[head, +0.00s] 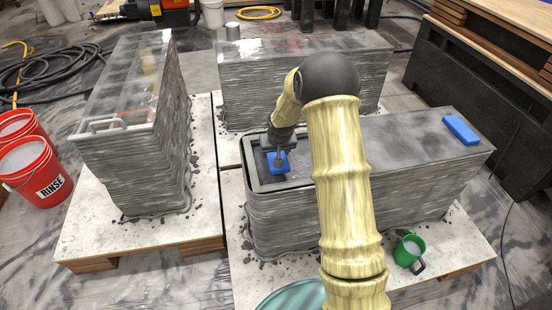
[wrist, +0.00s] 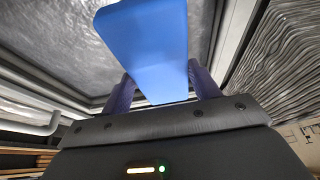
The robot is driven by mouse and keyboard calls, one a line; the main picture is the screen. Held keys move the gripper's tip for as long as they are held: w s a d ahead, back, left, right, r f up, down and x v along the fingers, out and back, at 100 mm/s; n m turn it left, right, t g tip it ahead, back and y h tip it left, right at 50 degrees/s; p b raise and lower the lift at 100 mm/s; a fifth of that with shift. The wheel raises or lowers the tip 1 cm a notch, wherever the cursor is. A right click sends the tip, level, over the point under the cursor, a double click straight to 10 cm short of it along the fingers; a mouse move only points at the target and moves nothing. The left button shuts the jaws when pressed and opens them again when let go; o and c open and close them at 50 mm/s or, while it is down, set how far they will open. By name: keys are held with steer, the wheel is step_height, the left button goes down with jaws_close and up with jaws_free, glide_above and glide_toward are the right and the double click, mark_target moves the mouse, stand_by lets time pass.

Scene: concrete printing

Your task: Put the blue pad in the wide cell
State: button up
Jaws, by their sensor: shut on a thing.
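My gripper (head: 279,152) is shut on a blue pad (head: 276,166). In the wrist view the pad (wrist: 148,40) stands out flat between the two dark blue fingers (wrist: 160,92). The pad is over, or partly inside, a dark open cell at the left end of the front grey printed block (head: 262,187). I cannot tell whether the pad touches the cell floor or walls. My arm hides the cell's right part. A second blue piece (head: 461,130) lies on the block's flat top near its right end.
A printed block with several cells (head: 128,145) stands at the left and another (head: 310,100) at the back. Red buckets (head: 30,172) are at the far left.

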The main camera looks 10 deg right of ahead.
steer(key=shift+f, duration=1.6)
steer(key=shift+b, duration=0.3)
steer(key=shift+f, duration=0.15)
steer(key=o, duration=1.1)
steer(key=p+v, duration=0.2)
steer(key=v, duration=1)
steer(key=shift+r, duration=0.25)
